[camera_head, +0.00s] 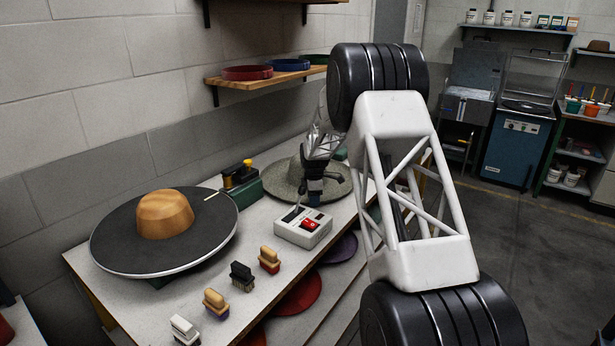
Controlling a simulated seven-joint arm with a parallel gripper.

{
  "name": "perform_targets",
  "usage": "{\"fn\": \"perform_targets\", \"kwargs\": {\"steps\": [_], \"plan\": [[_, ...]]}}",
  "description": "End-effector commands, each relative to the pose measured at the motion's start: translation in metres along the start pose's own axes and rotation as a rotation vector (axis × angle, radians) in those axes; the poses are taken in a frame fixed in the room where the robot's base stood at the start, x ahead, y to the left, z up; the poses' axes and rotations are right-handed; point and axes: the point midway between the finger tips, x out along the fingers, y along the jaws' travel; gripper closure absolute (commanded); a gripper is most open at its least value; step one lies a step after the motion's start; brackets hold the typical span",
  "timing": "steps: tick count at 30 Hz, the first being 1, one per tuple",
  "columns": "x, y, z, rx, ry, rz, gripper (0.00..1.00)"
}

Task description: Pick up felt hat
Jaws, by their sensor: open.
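A grey-green felt hat (275,181) with a wide round brim lies at the far end of the white workbench (228,292). My gripper (314,198) is at the hat, in front of its crown and over the near part of its brim. My arm and gripper hide part of the crown and the right side of the brim. The fingers are small and dark here, and nothing shows held between them. I cannot tell whether they touch the hat.
A white control box with a red switch (309,225) stands just in front of the hat. A black disc (118,243) with a wooden crown block (164,214) is at the left. Several brushes (242,276) line the bench's front edge. A shelf (262,79) hangs behind.

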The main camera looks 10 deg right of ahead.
Motion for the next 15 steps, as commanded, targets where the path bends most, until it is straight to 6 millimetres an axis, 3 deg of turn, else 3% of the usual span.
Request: {"fn": "perform_targets", "kwargs": {"steps": [5,13,15], "plan": [[-0.0001,0.0,0.0,0.0,0.0,0.0,0.59],[0.0,0.0,0.0,0.0,0.0,0.0,0.97],[-0.0001,0.0,0.0,0.0,0.0,0.0,1.0]]}}
